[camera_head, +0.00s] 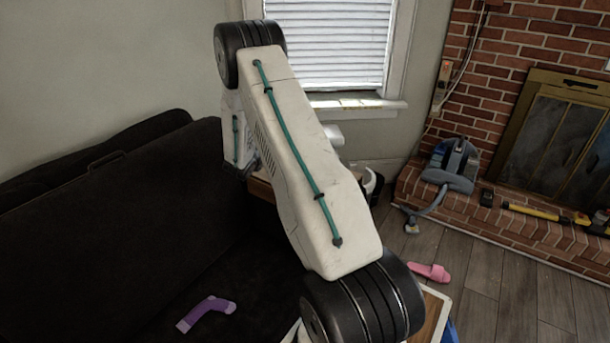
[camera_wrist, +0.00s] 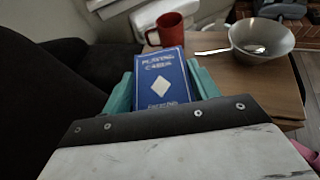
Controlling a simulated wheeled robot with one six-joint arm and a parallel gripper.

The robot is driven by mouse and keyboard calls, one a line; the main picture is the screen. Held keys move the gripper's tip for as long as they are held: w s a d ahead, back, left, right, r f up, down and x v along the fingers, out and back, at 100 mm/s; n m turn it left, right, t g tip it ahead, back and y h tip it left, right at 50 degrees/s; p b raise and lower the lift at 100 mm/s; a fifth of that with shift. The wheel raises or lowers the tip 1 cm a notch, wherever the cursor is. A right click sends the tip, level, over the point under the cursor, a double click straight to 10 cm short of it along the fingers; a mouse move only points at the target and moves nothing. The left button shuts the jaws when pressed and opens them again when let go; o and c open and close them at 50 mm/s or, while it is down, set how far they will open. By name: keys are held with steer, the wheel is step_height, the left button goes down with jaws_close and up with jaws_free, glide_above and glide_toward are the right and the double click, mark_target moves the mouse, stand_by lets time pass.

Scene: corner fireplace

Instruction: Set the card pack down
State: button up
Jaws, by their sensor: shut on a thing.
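The card pack (camera_wrist: 162,80) is a blue box with "PLAYING CARDS" and a white diamond on its face. In the wrist view it sits between the teal fingers of my gripper (camera_wrist: 164,84), which is shut on it. The pack appears over or near a wooden table top (camera_wrist: 270,88); I cannot tell whether it touches the wood. In the head view my arm hides the gripper and the pack.
A red mug (camera_wrist: 168,30) stands just beyond the pack. A metal bowl (camera_wrist: 262,40) and a spoon (camera_wrist: 213,51) are to its right. A dark sofa (camera_head: 110,220) with a purple sock (camera_head: 207,312) is at left. A pink slipper (camera_head: 430,272) lies on the floor.

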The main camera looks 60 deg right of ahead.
steer(key=s+d+f+m+g+h, duration=0.1)
steer(key=s+d+f+m+g, duration=0.15)
steer(key=d, duration=0.45)
steer(key=s+d+f+m+g, duration=0.1)
steer(key=s+d+f+g, duration=0.2)
steer(key=d, duration=0.4)
steer(key=shift+t, duration=0.55)
steer(key=f, duration=0.1)
steer(key=s+f, duration=0.1)
steer(key=f, duration=0.3)
steer(key=shift+s+d, duration=0.2)
steer(key=shift+s, duration=0.15)
steer(key=shift+f, duration=2.4)
steer(key=shift+f, duration=0.2)
steer(key=o, duration=1)
